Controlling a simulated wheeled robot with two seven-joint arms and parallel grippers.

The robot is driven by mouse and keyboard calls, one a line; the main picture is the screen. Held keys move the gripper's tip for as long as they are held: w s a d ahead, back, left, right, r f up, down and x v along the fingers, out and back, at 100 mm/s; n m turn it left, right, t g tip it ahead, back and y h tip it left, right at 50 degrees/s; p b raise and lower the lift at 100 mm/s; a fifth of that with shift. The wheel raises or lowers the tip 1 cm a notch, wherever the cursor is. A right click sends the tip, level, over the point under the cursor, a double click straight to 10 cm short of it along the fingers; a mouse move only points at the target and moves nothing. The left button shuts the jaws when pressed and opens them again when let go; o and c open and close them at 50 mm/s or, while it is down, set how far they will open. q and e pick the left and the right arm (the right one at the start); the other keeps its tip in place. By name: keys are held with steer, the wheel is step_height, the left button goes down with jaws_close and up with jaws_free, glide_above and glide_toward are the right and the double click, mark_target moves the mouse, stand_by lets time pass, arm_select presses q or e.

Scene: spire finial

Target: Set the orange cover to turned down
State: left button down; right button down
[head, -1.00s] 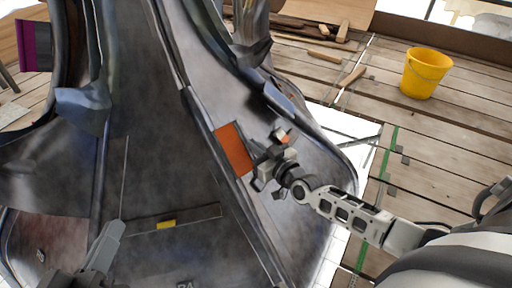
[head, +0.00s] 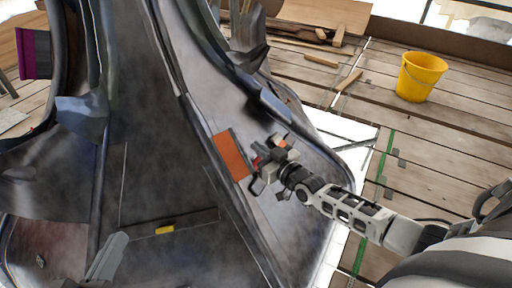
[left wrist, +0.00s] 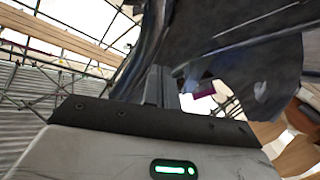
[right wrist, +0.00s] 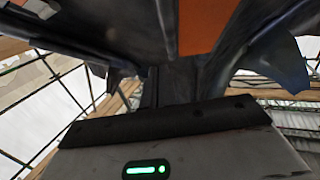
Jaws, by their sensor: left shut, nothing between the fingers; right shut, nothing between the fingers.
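The orange cover (head: 231,155) is a flat rectangular panel on the dark metal spire, right of its middle ridge. It also shows at the top of the right wrist view (right wrist: 205,25). My right gripper (head: 258,166) is shut and empty, just right of the cover's right edge; I cannot tell whether it touches. A small red part shows beside its fingers. My right fingers (right wrist: 165,88) are together in the right wrist view.
A yellow piece (head: 165,230) sits on a dark ledge in the lower middle. Curved dark fins flank the panel. A yellow bucket (head: 421,76) and wooden offcuts (head: 322,60) lie on the plank deck at the right, apart from the arms.

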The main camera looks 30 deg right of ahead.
arm_select(q)
steer(key=p, duration=0.1)
steer(key=a+f+m+g+y+p, duration=0.1)
steer(key=shift+s+y+p, duration=0.2)
steer(key=shift+y+p, duration=0.1)
steer(key=shift+p, duration=0.05)
arm_select(e)
steer(key=s+d+r, duration=0.1)
steer(key=s+d, duration=0.2)
steer(key=s, duration=0.7)
steer(key=shift+d+r, duration=0.15)
steer(key=shift+d, duration=0.15)
